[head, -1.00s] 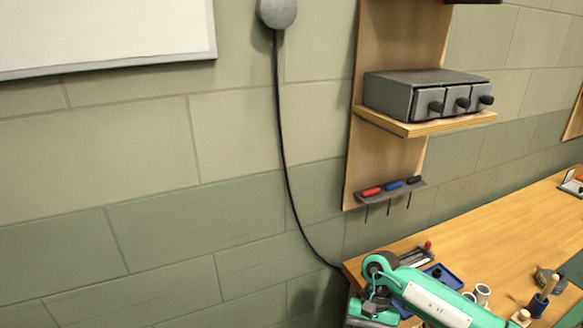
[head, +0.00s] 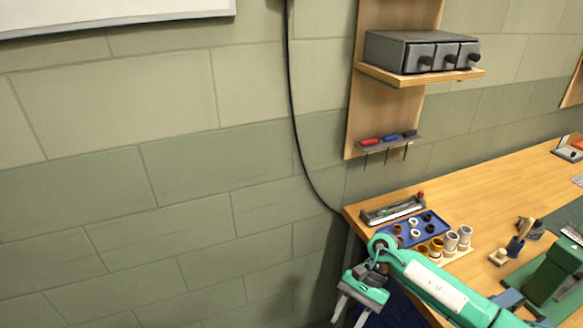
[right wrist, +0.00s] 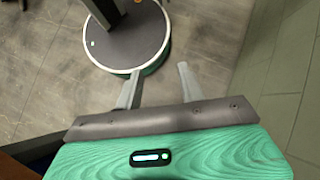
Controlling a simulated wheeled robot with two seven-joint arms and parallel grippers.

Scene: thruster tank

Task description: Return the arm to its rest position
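My right arm (head: 435,285) reaches in from the lower right of the head view. Its green gripper (head: 350,314) hangs past the left end of the bench, fingers pointing down. In the right wrist view, the two grey fingers of the right gripper (right wrist: 158,74) are spread apart with nothing between them, above the grey floor (right wrist: 215,35). My left gripper is not in view.
The wooden bench (head: 480,195) carries a blue tray (head: 405,233) of small rings, several cups (head: 450,242) and a green machine (head: 556,272). A shelf (head: 430,78) with a grey drawer unit (head: 415,52) is on the wall. Open floor lies below the gripper.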

